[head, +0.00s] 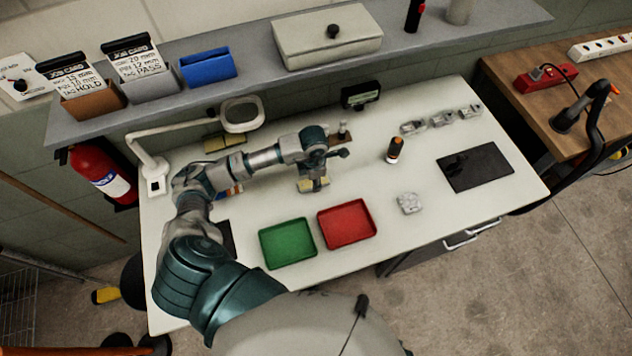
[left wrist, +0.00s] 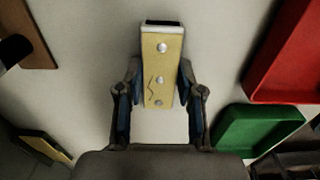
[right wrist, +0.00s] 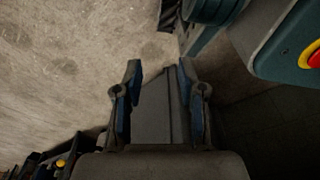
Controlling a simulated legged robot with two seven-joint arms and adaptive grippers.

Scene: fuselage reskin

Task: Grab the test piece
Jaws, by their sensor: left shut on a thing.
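The test piece (left wrist: 161,65) is a yellow plate with several silver rivet heads and a dark crack-like line, seen in the left wrist view. My left gripper (left wrist: 158,100) is shut on it, with one finger along each long side. In the head view, the test piece (head: 313,185) shows below my left gripper (head: 312,172) over the middle of the bench; I cannot tell whether it touches the surface. My right gripper (right wrist: 159,95) has its fingers apart and nothing between them, away from the bench over the floor. It is not visible in the head view.
A green tray (head: 287,243) and a red tray (head: 347,223) lie in front of the left gripper. An orange-capped bottle (head: 395,151), a dark mat (head: 475,167) and grey metal parts (head: 442,119) lie to the right. A magnifier lamp (head: 241,115) stands behind my left arm.

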